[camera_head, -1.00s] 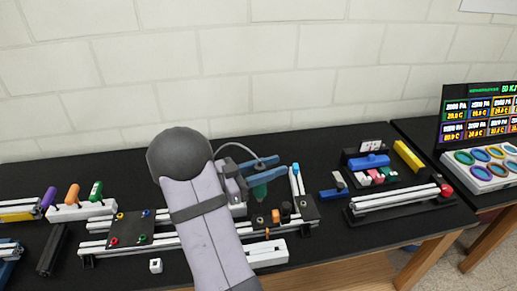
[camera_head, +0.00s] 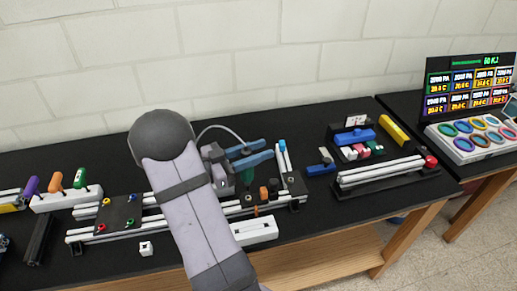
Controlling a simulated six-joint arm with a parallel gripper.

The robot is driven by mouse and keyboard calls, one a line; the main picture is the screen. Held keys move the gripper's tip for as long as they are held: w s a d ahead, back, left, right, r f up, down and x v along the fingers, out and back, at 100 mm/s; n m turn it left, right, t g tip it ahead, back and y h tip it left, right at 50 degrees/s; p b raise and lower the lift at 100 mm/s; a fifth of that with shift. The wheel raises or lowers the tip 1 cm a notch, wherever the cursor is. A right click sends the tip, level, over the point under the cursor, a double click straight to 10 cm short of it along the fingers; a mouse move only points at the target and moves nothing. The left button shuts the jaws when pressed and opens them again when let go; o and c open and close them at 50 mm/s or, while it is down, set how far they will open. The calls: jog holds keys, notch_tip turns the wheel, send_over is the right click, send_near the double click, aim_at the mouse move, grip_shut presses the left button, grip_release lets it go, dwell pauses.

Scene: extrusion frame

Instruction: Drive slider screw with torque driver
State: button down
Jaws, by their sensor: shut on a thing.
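My gripper (camera_head: 268,150) has blue fingers and is shut on a dark green driver (camera_head: 247,176). The driver is partly hidden by the fingers and arm, and its tip cannot be made out. It is over or just behind the right part of the extrusion frame (camera_head: 160,218), whose pale rails run left to right. A black plate (camera_head: 295,184) lies at the frame's right end, with a dark knob (camera_head: 272,185) and an orange piece (camera_head: 263,193) beside it. A black plate (camera_head: 117,213) at the left carries several coloured screws. I cannot tell which is the slider screw.
A white rack (camera_head: 65,201) with purple, orange and green handles stands at the left. A white block (camera_head: 254,232) and a small white cube (camera_head: 146,248) lie near the front edge. A rail fixture (camera_head: 380,175) and parts tray (camera_head: 345,138) stand at the right.

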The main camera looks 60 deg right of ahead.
jog(key=shift+f+b, duration=0.85)
jog(key=shift+f, duration=0.8)
jog(key=shift+f+b, duration=0.3)
jog(key=shift+f, duration=0.3)
dwell(0.7)
jog(key=shift+s+a+f, duration=0.1)
jog(key=shift+f, duration=0.25)
dwell(0.9)
jog(key=shift+r+p, duration=0.2)
jog(key=shift+p, duration=0.15)
dwell(0.6)
jog(key=shift+r+p, duration=1.3)
jog(key=shift+r, duration=0.25)
jog(key=shift+r+p, duration=1.35)
jog(key=shift+r, duration=0.15)
